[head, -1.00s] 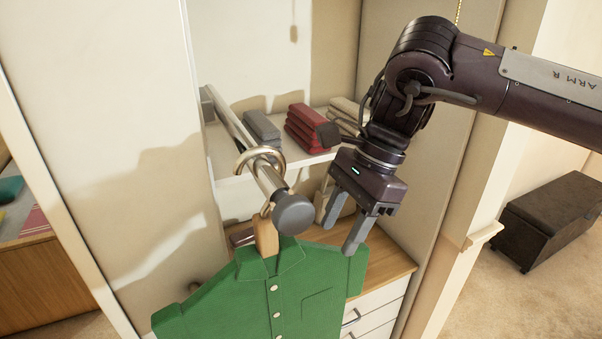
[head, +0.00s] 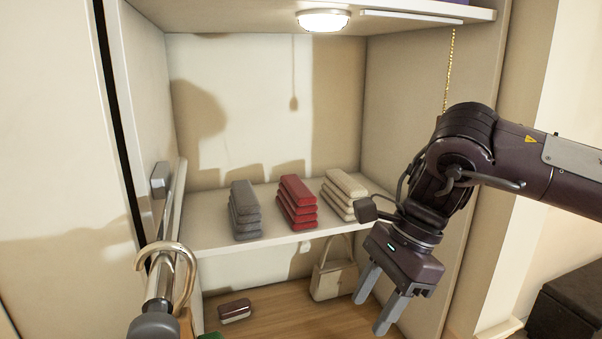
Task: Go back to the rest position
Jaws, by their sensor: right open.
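My right gripper (head: 382,308) is in front of the wardrobe, at the lower right of the head view. Its two grey fingers point down, apart and empty. My right arm comes in from the right edge. The green shirt (head: 211,336) shows only as a sliver at the bottom edge. Its hanger hook (head: 184,268) loops over the rail (head: 160,275) at the lower left. The gripper is to the right of the hook and does not touch it. My left gripper is out of view.
A shelf (head: 215,237) holds grey, red and cream folded stacks (head: 297,203). Below, a handbag (head: 333,281) and a small dark red box (head: 235,311) are on the wooden surface. A round lamp (head: 324,19) is overhead. A dark bench (head: 570,310) stands at the lower right.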

